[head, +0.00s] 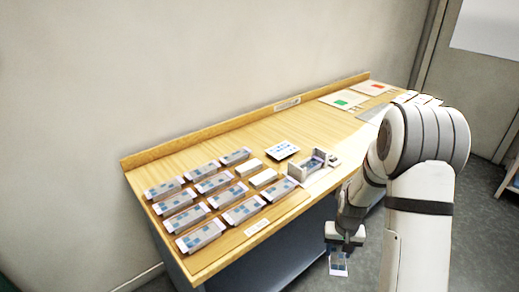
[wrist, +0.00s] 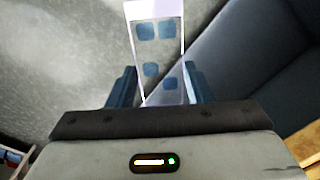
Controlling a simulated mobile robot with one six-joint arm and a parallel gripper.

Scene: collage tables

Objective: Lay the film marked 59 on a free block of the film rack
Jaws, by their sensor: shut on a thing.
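My gripper (head: 345,236) is shut on a clear film with blue square patches (head: 338,266). It holds the film off the front edge of the table, above the floor. In the wrist view the film (wrist: 158,50) stands up between the two dark fingers (wrist: 160,88). No number on it can be read. The film rack is the group of blocks on the left part of the table. Most blocks carry a film, such as one at the front (head: 201,236). Two pale blocks in the right-hand column are bare, one farther back (head: 249,167) and one nearer (head: 263,178).
A grey and white holder (head: 306,168) stands right of the rack. A white card with blue squares (head: 281,150) lies behind it. Sheets with a green patch (head: 342,102) and a red patch (head: 372,88) lie at the far right. A raised wooden edge (head: 250,117) runs along the back.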

